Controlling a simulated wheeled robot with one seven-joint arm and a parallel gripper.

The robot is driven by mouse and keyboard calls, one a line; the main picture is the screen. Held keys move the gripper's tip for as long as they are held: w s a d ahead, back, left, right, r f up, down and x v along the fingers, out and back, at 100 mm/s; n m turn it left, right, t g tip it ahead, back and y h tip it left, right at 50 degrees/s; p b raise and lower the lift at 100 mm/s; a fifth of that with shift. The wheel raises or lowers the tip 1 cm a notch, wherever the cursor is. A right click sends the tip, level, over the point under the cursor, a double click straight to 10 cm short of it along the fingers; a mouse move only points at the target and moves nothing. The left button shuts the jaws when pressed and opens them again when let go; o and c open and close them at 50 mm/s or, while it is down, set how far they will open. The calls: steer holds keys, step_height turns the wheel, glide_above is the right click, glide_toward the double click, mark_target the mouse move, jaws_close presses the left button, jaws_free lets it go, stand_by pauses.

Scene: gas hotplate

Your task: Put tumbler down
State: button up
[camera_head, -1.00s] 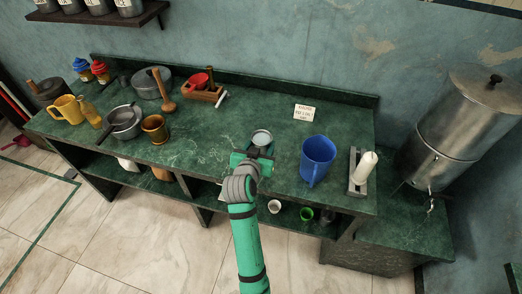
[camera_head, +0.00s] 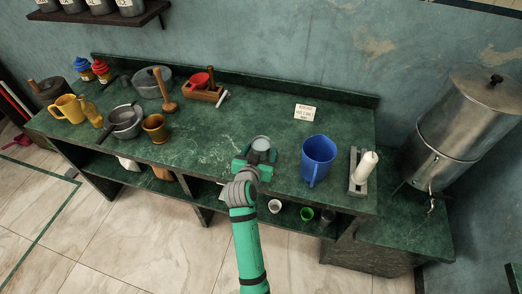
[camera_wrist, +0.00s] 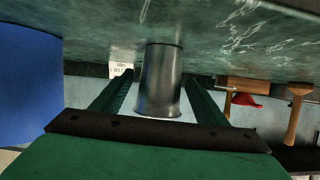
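The tumbler (camera_head: 261,144) is a small grey metal cup on the green counter, left of the blue pitcher. In the wrist view, which is upside down, the tumbler (camera_wrist: 160,80) is upright with its base seeming to rest on the counter. My gripper (camera_head: 257,158) is around it from the front. In the wrist view my gripper (camera_wrist: 160,92) has its two fingers spread, with a visible gap on each side of the tumbler. The exact contact under the base is hard to make out.
The blue pitcher (camera_head: 318,158) stands close on the right, with a candle in a grey holder (camera_head: 358,178) beyond it. A small sign (camera_head: 305,112) stands behind. A brown cup (camera_head: 155,128) and a wooden masher (camera_head: 168,100) are left. Counter (camera_head: 210,140) left of the tumbler is clear.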

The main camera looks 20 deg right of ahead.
steer(key=shift+s+r, duration=0.1)
steer(key=shift+r, duration=0.05)
steer(key=v, duration=1.1)
steer(key=s+a+f+n+t+y, duration=0.1)
steer(key=s+a+f+n+y, duration=0.1)
steer(key=s+a+f, duration=0.5)
steer(key=s+a+f+n+t+y, duration=0.1)
steer(key=s+a+f+n+y, duration=0.25)
steer(key=s, duration=0.55)
steer(key=s+a+r+t+y, duration=0.1)
steer(key=s+r, duration=0.1)
steer(key=s, duration=0.8)
steer(key=s+a+r+n+t+y, duration=0.1)
steer(key=s+a+r, duration=0.1)
steer(key=s, duration=0.8)
steer(key=shift+s+a+r, duration=0.15)
steer(key=shift+a+r, duration=0.1)
steer(key=shift+r, duration=0.5)
